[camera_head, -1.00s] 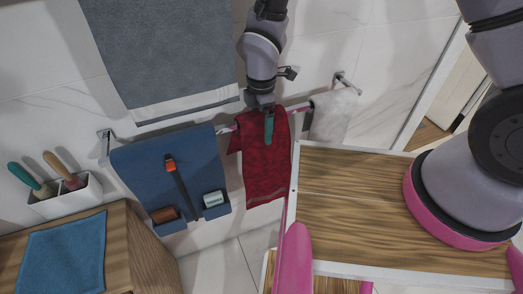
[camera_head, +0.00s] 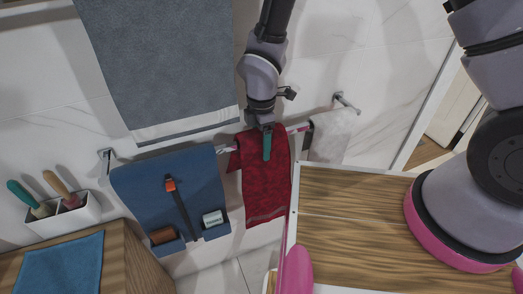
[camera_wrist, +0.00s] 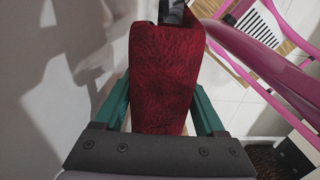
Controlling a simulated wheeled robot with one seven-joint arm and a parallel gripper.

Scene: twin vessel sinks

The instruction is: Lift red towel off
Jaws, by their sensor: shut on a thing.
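The red towel (camera_head: 266,190) hangs at the wall rail (camera_head: 222,150), between a blue hanging organizer and a white cloth. My gripper (camera_head: 267,143) is at its upper part and is shut on it; one teal finger shows in front of the cloth. In the wrist view the red towel (camera_wrist: 165,80) fills the space between the two teal fingers of my gripper (camera_wrist: 160,105). Whether the towel still rests on the rail is hidden by the cloth and my gripper.
The blue organizer (camera_head: 170,190) hangs close on the left, with a brush and small items in its pockets. The white cloth (camera_head: 332,135) hangs close on the right. A large grey towel (camera_head: 165,60) hangs above left. A wooden counter (camera_head: 145,265) stands lower left.

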